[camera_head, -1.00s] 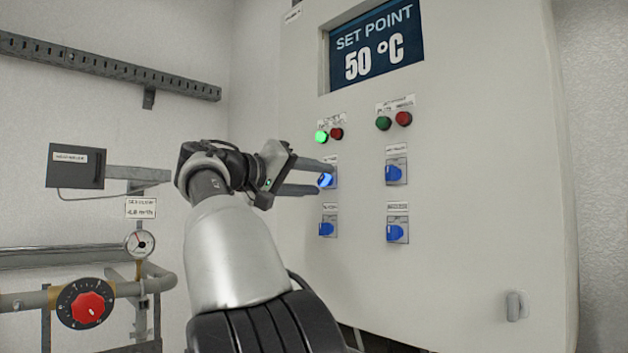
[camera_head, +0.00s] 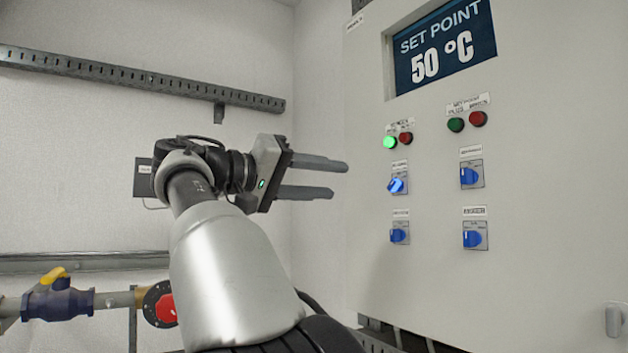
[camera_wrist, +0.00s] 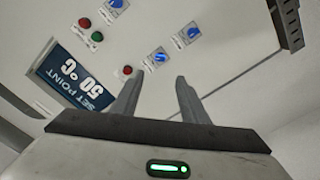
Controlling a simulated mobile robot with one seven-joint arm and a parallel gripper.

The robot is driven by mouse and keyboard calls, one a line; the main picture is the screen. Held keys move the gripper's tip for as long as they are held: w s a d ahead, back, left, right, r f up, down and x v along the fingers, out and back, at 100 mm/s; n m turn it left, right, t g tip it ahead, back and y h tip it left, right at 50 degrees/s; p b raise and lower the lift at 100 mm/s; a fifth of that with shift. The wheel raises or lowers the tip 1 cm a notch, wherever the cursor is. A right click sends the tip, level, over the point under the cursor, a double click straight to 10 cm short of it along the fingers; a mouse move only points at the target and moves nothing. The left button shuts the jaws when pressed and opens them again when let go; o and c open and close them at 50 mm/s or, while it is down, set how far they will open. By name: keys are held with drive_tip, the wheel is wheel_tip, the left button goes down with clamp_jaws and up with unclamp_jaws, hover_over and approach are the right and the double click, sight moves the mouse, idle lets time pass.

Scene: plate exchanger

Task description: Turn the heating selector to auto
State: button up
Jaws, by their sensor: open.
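The white control cabinet (camera_head: 520,270) carries blue rotary selectors in two rows, with labels too small to read surely. The upper-left selector (camera_head: 397,185) looks brighter, with its handle tilted; it also shows in the wrist view (camera_wrist: 159,57). The upper-right selector (camera_head: 469,176), lower-left selector (camera_head: 398,236) and lower-right selector (camera_head: 473,239) are in plain sight. I cannot tell which one is the heating selector. My gripper (camera_head: 338,180) is open and empty, left of the upper-left selector and apart from it. Its fingers (camera_wrist: 159,80) point toward the panel in the wrist view.
A lit green button (camera_head: 390,142) and a red button (camera_head: 405,138) sit above the left selectors. Another green and red pair is above the right ones. The display (camera_head: 440,48) reads SET POINT 50 °C. Pipes with a yellow-handled valve (camera_head: 60,300) run at lower left.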

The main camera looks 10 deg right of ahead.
drive_tip(key=shift+v, duration=1.15)
drive_tip(key=d+f+n+y+p, duration=0.45)
drive_tip(key=d+f, duration=0.25)
drive_tip(key=d, duration=0.3)
drive_tip(key=s+d+f+y+p, duration=0.1)
drive_tip(key=s+f+y+p, duration=0.1)
drive_tip(key=s+f+y, duration=0.5)
drive_tip(key=s+a+f+y+p, duration=0.2)
drive_tip(key=s+a+f, duration=0.3)
drive_tip(key=s+f, duration=0.4)
drive_tip(key=s+a+f+y+p, duration=0.2)
drive_tip(key=s+a+f, duration=0.3)
drive_tip(key=s+f, duration=0.4)
wheel_tip(320, 180, down, 2)
drive_tip(key=shift+s+a+f+n+g+y+p, duration=0.2)
drive_tip(key=shift+a+n+g+y+p, duration=0.15)
drive_tip(key=shift+y, duration=0.4)
